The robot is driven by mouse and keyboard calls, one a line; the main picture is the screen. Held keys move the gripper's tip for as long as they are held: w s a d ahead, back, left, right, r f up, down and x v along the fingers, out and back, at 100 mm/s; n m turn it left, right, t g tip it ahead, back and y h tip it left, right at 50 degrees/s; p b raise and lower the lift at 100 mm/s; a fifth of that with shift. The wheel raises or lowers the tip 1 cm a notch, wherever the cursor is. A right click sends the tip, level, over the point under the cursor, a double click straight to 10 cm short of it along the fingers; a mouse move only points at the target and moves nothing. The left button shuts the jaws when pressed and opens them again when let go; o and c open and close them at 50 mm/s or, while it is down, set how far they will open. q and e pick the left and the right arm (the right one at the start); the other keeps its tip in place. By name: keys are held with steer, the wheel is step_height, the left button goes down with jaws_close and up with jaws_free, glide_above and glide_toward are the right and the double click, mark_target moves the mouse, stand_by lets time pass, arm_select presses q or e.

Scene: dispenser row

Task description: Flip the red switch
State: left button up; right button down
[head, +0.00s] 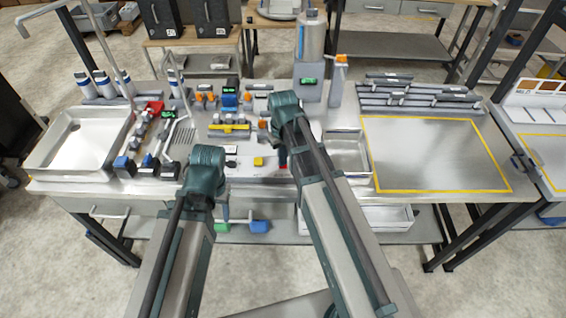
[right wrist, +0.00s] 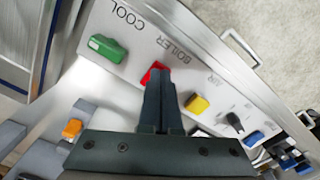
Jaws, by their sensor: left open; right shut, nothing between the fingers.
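The red switch (right wrist: 155,70) is on a light panel beside the word BOILER in the right wrist view. My right gripper (right wrist: 160,76) is shut and empty. Its fingertips overlap the lower right part of the red switch in that view; I cannot tell whether they touch it.
A green switch (right wrist: 107,47) and a yellow switch (right wrist: 197,103) flank the red one closely. A black knob (right wrist: 233,122) and a blue switch (right wrist: 254,138) follow along the panel. An orange part (right wrist: 72,128) lies left. A yellow-outlined metal plate (head: 435,150) is clear.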

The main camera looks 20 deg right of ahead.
arm_select(q)
steer(key=shift+f, duration=0.25)
arm_select(e)
steer(key=shift+f, duration=0.3)
arm_select(q)
steer(key=shift+r, duration=0.1)
arm_select(e)
steer(key=shift+r, duration=0.15)
step_height(320, 180, up, 7)
steer(key=p, duration=0.6)
steer(key=shift+p, duration=0.4)
arm_select(q)
step_height(320, 180, up, 7)
step_height(320, 180, down, 6)
steer(key=b, duration=0.6)
arm_select(e)
steer(key=s+a+f, duration=0.3)
steer(key=s+a, duration=0.2)
steer(key=s, duration=0.2)
steer(key=s+a+f+n+h, duration=0.1)
steer(key=s+a+f, duration=0.2)
steer(key=s+a, duration=0.2)
steer(key=shift+s+a, duration=0.25)
steer(key=shift+s, duration=0.9)
arm_select(q)
steer(key=shift+w+r, duration=0.1)
arm_select(e)
steer(key=shift+r, duration=0.15)
